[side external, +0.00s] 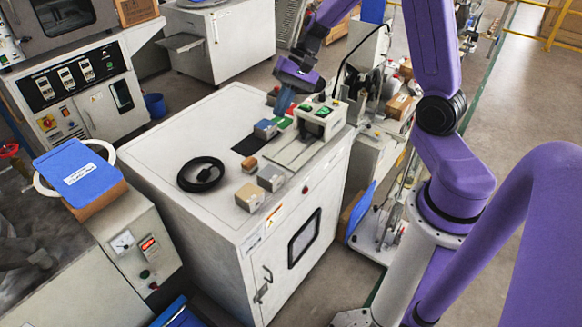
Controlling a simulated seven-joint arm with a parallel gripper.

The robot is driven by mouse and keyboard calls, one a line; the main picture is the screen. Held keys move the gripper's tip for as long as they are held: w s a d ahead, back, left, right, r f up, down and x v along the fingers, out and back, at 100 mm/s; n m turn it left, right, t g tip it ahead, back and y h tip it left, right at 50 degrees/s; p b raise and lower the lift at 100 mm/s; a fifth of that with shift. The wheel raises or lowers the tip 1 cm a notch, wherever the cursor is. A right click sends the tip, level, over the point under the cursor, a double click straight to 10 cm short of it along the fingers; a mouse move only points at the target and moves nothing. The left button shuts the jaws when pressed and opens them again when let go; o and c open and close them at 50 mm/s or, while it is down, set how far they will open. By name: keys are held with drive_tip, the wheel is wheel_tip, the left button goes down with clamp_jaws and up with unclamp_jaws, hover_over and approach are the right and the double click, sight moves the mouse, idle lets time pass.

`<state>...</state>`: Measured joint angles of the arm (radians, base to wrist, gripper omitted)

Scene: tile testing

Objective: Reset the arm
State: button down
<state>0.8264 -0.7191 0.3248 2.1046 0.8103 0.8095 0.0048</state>
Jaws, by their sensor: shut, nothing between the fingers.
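My purple arm reaches over the white cabinet (160,160) from the right. My gripper (281,106) points down at the back of the cabinet top, low over a cluster of small blocks. It is shut and holds nothing. A blue-topped block (265,129) sits just in front and left of the fingers. A green-topped block (284,123) is close to the fingertips. Whether the fingertips touch a block cannot be told at this size.
A tester with green buttons (320,118) stands right of the gripper. A black cable coil (201,174), a tan block (249,197), a grey block (271,178) and a small brown block (249,164) lie nearer the front. The cabinet top's left part is clear.

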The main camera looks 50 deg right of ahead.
drive_tip(key=s+a+r+n+g+h, duration=0.2)
drive_tip(key=s+a+r+n+g, duration=0.1)
drive_tip(key=s+a+n, duration=0.85)
drive_tip(key=s+d+n+t+h, duration=0.1)
drive_tip(key=s+d+n+h, duration=0.2)
drive_tip(key=s+n, duration=0.6)
drive_tip(key=s+r, duration=0.1)
drive_tip(key=s, duration=0.5)
drive_tip(key=shift+t+h, duration=0.3)
drive_tip(key=shift+h, duration=0.1)
drive_tip(key=shift+d, duration=0.1)
